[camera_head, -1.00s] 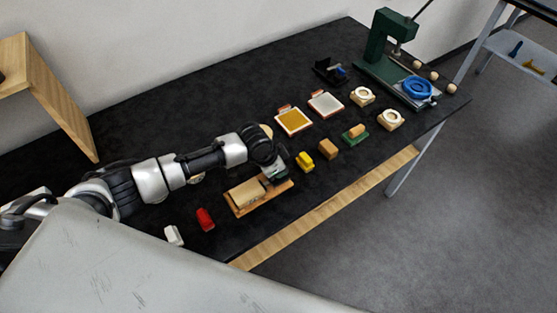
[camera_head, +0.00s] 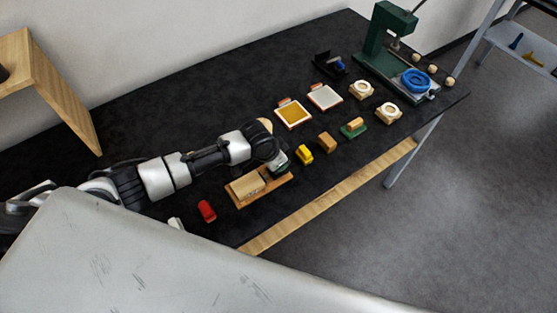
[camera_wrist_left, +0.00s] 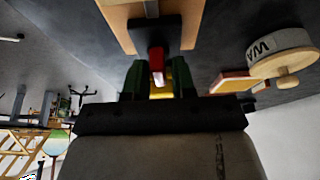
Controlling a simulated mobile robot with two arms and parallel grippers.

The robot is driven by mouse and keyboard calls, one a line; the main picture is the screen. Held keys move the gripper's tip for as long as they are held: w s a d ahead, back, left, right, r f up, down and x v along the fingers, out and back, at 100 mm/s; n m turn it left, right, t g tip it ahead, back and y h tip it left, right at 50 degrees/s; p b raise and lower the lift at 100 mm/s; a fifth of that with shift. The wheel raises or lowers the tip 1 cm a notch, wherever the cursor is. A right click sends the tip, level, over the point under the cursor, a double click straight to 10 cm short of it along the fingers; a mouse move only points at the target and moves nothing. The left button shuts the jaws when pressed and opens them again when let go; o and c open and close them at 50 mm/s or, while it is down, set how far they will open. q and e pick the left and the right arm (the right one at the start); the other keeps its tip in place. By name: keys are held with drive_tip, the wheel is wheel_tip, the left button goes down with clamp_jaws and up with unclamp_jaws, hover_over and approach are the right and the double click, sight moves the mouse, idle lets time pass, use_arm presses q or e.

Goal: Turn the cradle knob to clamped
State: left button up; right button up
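The cradle, a wooden board (camera_head: 238,202) bearing a pale wood block (camera_head: 246,187), lies near the table's front edge. In the left wrist view, part of its wood (camera_wrist_left: 117,14) shows at the top, with a dark mount below it. The knob (camera_wrist_left: 157,66), with a red face, projects from that mount. My left gripper (camera_wrist_left: 160,80) has its dark green fingers on either side of the knob, with a gap visible on the right. In the head view, my left gripper (camera_head: 281,168) is at the cradle's right end, and my arm hides the knob. My right gripper is out of view.
A yellow block (camera_head: 304,154) stands just right of my gripper, with a tan block (camera_head: 326,142) beyond. A red block (camera_head: 206,211) lies left of the cradle. Trays (camera_head: 293,114) and a green press (camera_head: 386,40) stand farther back. Dark tabletop is clear behind my arm.

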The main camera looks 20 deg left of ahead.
use_arm(q)
drive_tip(key=shift+o, duration=1.1)
drive_tip(key=b+v, duration=0.1)
drive_tip(key=v, duration=0.9)
drive_tip(key=shift+r, duration=0.35)
drive_tip(key=shift+s, duration=0.1)
